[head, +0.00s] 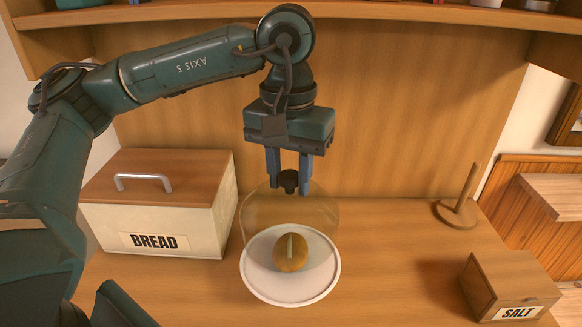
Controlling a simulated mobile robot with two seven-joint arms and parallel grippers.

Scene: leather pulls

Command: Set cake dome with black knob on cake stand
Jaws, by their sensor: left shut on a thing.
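The clear cake dome (261,213) hangs from my left gripper (289,187), which is shut on the dome's black knob (289,178). The dome is upright and see-through. The white round cake stand (292,293) is on the wooden counter, below and in front of the dome's body. I cannot tell whether the dome's rim touches the stand. My right gripper is not in view.
A bread box (160,245) with a metal handle stands left of the stand. A wooden peg holder (458,212) and a salt box (508,290) are at the right. A shelf (420,12) runs above. The counter right of the stand is clear.

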